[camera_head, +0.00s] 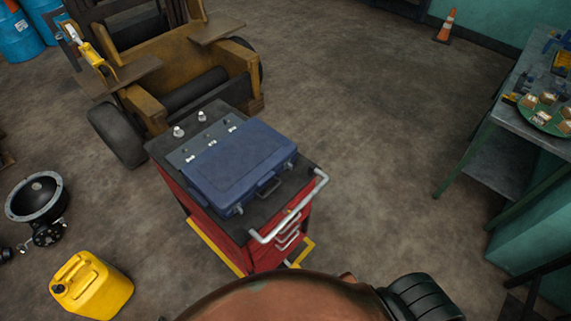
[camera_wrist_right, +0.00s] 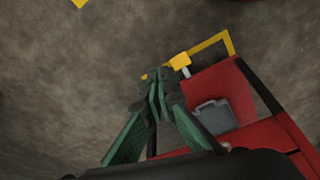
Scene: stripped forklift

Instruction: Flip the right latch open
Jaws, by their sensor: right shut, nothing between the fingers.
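A closed blue case (camera_head: 240,165) lies on the dark top of a red tool cart (camera_head: 275,250). Its handle (camera_head: 268,187) is on the near side. A small latch (camera_head: 239,210) sits near the left end of that side. The right latch (camera_head: 290,166) is near the right end, too small to tell its position clearly. My right gripper (camera_wrist_right: 154,85) shows only in the right wrist view, green fingers together and empty. Behind it are the floor and part of the red cart (camera_wrist_right: 213,82); no latch can be made out there. My left gripper is in neither view.
A pale bar handle (camera_head: 293,212) sticks out at the cart's right end. Metal fittings (camera_head: 179,132) stand behind the case. A forklift (camera_head: 180,75) is close behind the cart, a yellow canister (camera_head: 92,286) at lower left, a workbench (camera_head: 515,120) at right. Floor between cart and bench is clear.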

